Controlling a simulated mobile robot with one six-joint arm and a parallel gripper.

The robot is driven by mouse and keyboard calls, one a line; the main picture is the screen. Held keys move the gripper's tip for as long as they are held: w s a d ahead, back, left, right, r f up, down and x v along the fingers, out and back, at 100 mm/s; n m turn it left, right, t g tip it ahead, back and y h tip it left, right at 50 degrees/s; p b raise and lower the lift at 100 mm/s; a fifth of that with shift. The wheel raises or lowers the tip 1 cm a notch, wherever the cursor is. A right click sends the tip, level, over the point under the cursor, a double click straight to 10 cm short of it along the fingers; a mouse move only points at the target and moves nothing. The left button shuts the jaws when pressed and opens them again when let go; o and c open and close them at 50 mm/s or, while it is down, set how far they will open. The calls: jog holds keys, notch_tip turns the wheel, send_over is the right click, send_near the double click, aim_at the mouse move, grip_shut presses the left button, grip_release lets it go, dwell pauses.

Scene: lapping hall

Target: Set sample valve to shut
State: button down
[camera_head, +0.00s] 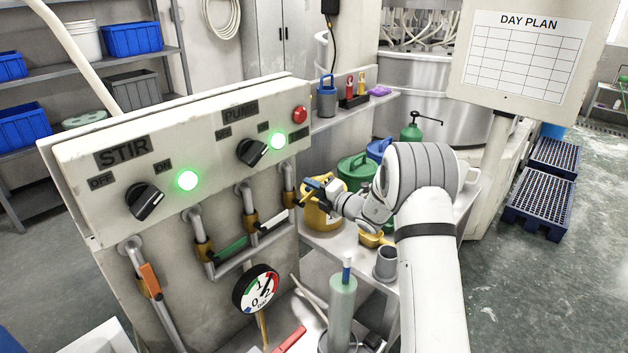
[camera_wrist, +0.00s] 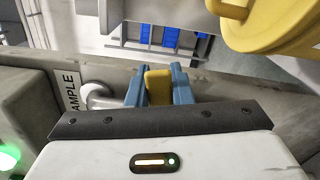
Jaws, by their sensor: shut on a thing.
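The sample valve's yellow handle (camera_wrist: 158,86) is between the blue fingers of my gripper (camera_wrist: 158,92) in the wrist view, and they are shut on it. A partly cut-off SAMPLE label (camera_wrist: 72,92) and a pale pipe elbow (camera_wrist: 99,96) show just left of it. In the head view my gripper (camera_head: 314,185) is beside the rightmost valve's brass body (camera_head: 289,199), under the PUMP end of the panel. The handle is hard to make out there, and I cannot tell its exact angle.
Nearby valves have a white handle (camera_head: 274,228), a green handle (camera_head: 232,249) and an orange handle (camera_head: 150,280). A yellow can (camera_head: 322,215) stands close behind my gripper. A dial gauge (camera_head: 256,289) hangs below. A cylinder (camera_head: 342,305) stands in front.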

jog(key=shift+w+f+m+p, duration=0.15)
jog(key=shift+f+m+p, duration=0.3)
jog(key=shift+m, duration=0.75)
jog(key=c, duration=1.6)
grip_release()
jog(key=o, duration=0.3)
jog(key=shift+w+f, duration=0.1)
jog(key=shift+f, duration=0.2)
